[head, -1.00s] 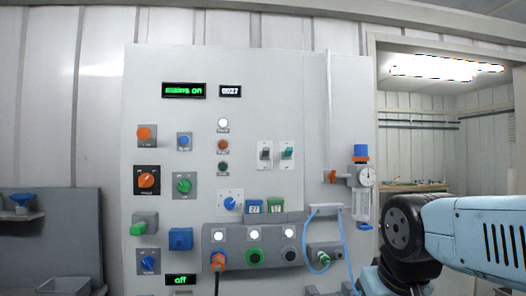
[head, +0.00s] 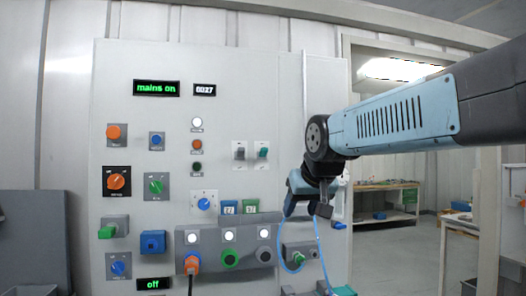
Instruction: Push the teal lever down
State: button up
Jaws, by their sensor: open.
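The teal lever (head: 263,153) is a small toggle on a pale switch plate in the right half of the panel. It looks raised, but it is too small to be sure. A grey toggle lever (head: 239,153) sits on its own plate just to its left. My gripper (head: 307,211) is open and empty, pointing down, to the right of the teal lever and lower. It is apart from the lever, which is in full view.
The panel (head: 285,100) carries several knobs, lamps and a "mains on" display (head: 156,88). Below the levers, a grey connector box (head: 230,246) juts out. A blue hose (head: 320,255) hangs below my gripper. My arm hides the gauge area.

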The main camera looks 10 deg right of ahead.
aim_at(264, 149)
jog(key=w+r+t, duration=0.5)
jog(key=w+r, duration=1.4)
jog(key=w, duration=0.2)
jog(key=x, duration=1.3)
jog(key=shift+w+a+f, duration=0.25)
jog(key=shift+w+f, duration=0.05)
